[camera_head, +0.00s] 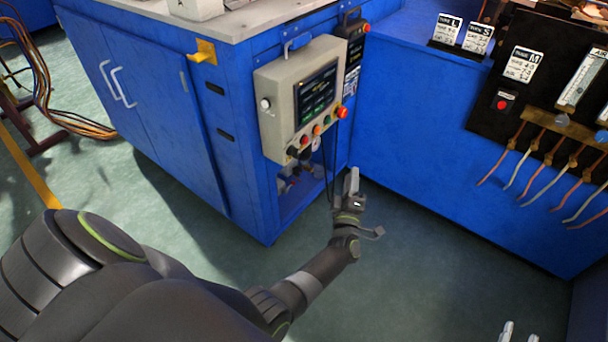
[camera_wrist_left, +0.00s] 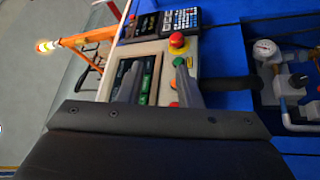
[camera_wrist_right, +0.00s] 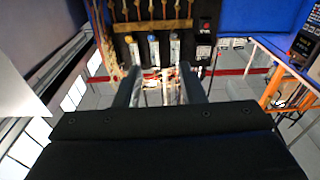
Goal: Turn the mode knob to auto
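The beige control panel (camera_head: 268,125) on the blue cabinet carries a dark screen (camera_head: 317,93) and a row of coloured buttons and dark knobs along its lower edge. A dark knob (camera_head: 292,151) sits at the left end of that row; its label and pointer are too small to read, so I cannot tell the mode setting. My left gripper (camera_head: 352,183) is below and right of the panel, apart from it. In the left wrist view its two fingers (camera_wrist_left: 159,72) are spread and empty, with the panel beyond. My right gripper (camera_head: 519,330) is open and empty at the lower right.
A red emergency stop (camera_head: 342,112) projects at the panel's right end, and a pale knob (camera_head: 265,103) on its left side. A dark cable hangs below the panel. A black gas panel with hoses (camera_head: 520,95) stands at right. Floor between is clear.

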